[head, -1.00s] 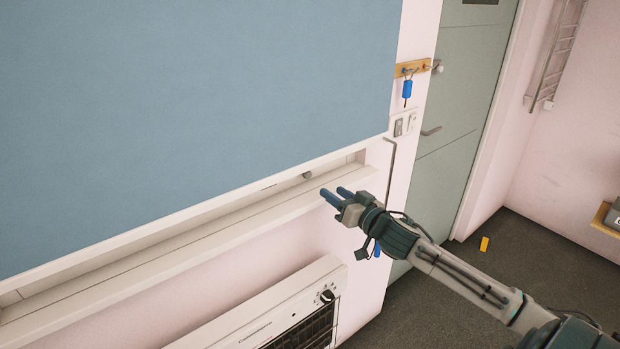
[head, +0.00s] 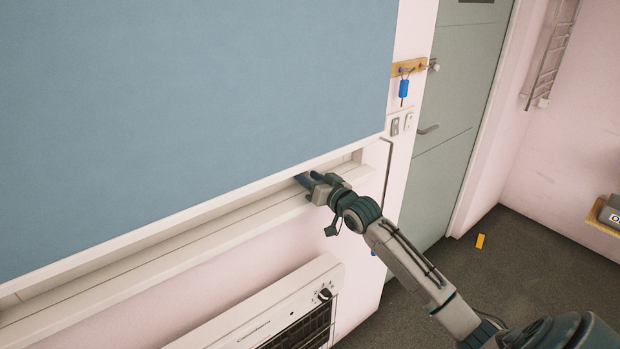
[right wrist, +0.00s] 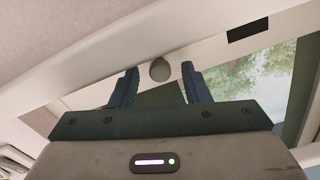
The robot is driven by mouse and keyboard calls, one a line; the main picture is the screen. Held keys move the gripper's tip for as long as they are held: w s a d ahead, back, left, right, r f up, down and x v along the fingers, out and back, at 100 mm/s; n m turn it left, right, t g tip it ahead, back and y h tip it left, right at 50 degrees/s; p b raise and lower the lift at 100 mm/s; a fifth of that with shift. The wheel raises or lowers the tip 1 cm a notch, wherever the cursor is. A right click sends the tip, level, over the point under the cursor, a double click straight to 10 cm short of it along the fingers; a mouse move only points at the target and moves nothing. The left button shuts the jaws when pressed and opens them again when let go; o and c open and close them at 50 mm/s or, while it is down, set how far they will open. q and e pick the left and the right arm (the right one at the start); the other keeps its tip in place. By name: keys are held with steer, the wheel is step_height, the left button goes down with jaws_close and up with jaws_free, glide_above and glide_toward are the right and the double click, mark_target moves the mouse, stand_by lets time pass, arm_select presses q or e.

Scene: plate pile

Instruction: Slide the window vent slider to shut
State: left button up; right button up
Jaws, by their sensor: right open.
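The vent slider's round grey knob (right wrist: 159,69) sits on a white rail (right wrist: 205,45) in the right wrist view. My right gripper (right wrist: 159,82) is open, with one blue finger on each side of the knob. The knob appears between the fingertips; I cannot tell whether either touches it. A dark rectangular slot (right wrist: 243,32) shows in the rail, right of the knob in that view. In the head view my right gripper (head: 301,180) reaches in under the lower edge of the blue blind (head: 200,100), and the knob is hidden there. My left gripper is not in view.
A white sill (head: 130,265) runs below the blind, with a white heater (head: 270,310) beneath it. A key rack (head: 408,67) with a blue-tagged key hangs right of the window. A grey-green door (head: 445,130) stands further right. A yellow object (head: 480,241) lies on the floor.

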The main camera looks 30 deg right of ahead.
mark_target(294, 198)
steer(key=shift+c, duration=0.2)
jaws_close()
steer(key=a+p, duration=0.1)
steer(key=a, duration=0.1)
steer(key=a+p, duration=0.1)
steer(key=a, duration=0.1)
steer(key=shift+s+a, duration=0.2)
steer(key=shift+a, duration=0.45)
steer(key=shift+d+f, duration=0.1)
